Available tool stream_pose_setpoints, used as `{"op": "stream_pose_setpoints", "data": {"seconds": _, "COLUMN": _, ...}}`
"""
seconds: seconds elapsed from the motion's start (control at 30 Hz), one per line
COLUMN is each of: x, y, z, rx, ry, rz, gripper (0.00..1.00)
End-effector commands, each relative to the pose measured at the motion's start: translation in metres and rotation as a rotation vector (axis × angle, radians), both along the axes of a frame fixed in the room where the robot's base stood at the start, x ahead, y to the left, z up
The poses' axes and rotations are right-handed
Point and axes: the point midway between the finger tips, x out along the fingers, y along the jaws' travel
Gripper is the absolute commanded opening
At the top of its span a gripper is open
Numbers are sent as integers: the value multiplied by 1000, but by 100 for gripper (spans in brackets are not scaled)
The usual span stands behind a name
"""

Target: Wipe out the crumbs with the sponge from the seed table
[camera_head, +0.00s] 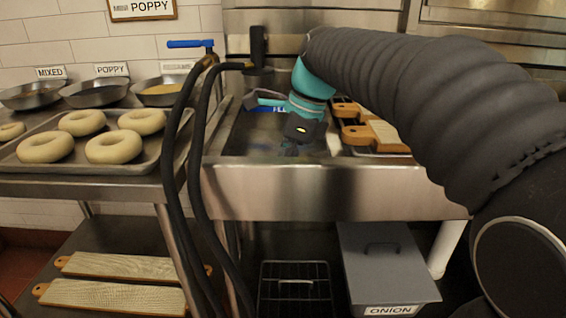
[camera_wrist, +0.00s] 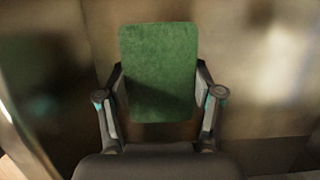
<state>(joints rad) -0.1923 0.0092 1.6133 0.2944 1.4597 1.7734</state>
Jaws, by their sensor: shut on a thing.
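The sponge (camera_wrist: 158,60) shows its green face in the wrist view. My gripper (camera_wrist: 159,98) is shut on it, one finger against each side. The metal behind the sponge is blurred. In the head view my gripper (camera_head: 291,147) points down into the steel sink (camera_head: 330,187), its fingertips low in the basin, and the sponge cannot be made out there. The seed table (camera_head: 85,186) stands at the left, with a tray of bagels and several seed pans on it. No crumbs can be made out.
Two black hoses (camera_head: 205,170) hang between the seed table and the sink. Wooden paddles (camera_head: 372,133) lie at the sink's right side. The tray (camera_head: 75,166) of bagels fills much of the seed table's front. A grey onion bin (camera_head: 385,260) stands below the sink.

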Motion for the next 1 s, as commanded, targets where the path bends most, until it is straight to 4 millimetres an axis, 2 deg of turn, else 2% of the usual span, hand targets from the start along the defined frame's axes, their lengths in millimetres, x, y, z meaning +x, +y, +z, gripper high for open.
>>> {"op": "stream_pose_setpoints", "data": {"seconds": 0.6, "x": -33, "y": 1, "z": -3, "rx": -3, "ry": 11, "rz": 3, "gripper": 38}}
{"op": "stream_pose_setpoints", "data": {"seconds": 0.83, "x": -34, "y": 2, "z": 0, "rx": -3, "ry": 12, "rz": 6, "gripper": 37}}
{"op": "stream_pose_setpoints", "data": {"seconds": 1.0, "x": -26, "y": 2, "z": -1, "rx": -2, "ry": 11, "rz": 5, "gripper": 37}}
